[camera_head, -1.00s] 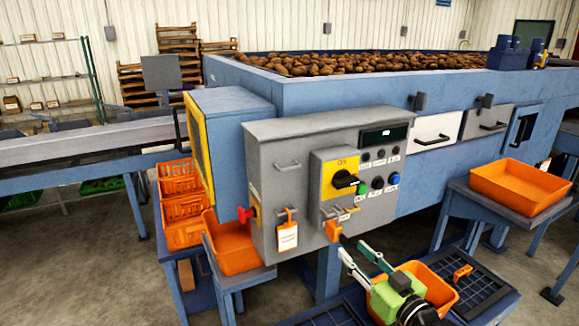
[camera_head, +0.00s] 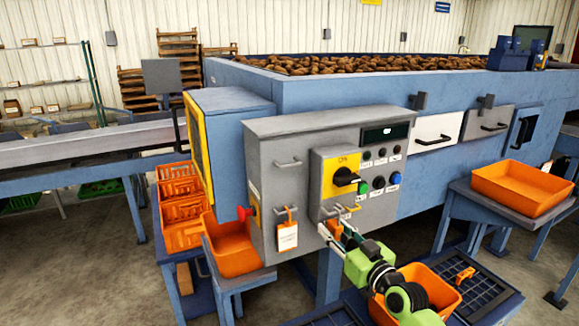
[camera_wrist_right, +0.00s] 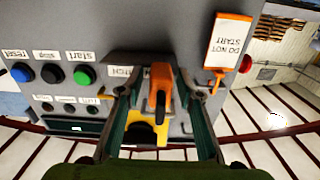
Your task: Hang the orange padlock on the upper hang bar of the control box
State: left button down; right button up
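An orange padlock (camera_head: 335,227) hangs low on the front of the grey control box (camera_head: 268,190), below the yellow switch panel (camera_head: 328,180). My right gripper (camera_head: 336,231) is at it, with its fingers open on either side. In the right wrist view the padlock (camera_wrist_right: 160,80) lies between the spread fingers, with gaps visible at both sides. The upper hang bar (camera_head: 287,163) is empty, on the box's left part. Below it an orange-topped tag (camera_head: 287,234) hangs from a lower bar. My left gripper is not in view.
Another orange padlock (camera_head: 464,274) lies on the dark grid table (camera_head: 485,290), beside an orange bin (camera_head: 430,285) under my right arm. A red knob (camera_head: 244,213) sticks out at the box's left edge. Another orange bin (camera_head: 232,248) stands below it.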

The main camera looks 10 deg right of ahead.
grip_shut()
jog(key=shift+r, duration=0.2)
jog(key=shift+r+p, duration=0.95)
jog(key=shift+r, duration=0.05)
jog(key=shift+p+v, duration=0.9)
jog(key=shift+v, duration=1.65)
jog(key=shift+p+v, duration=0.45)
jog(key=shift+v, duration=1.5)
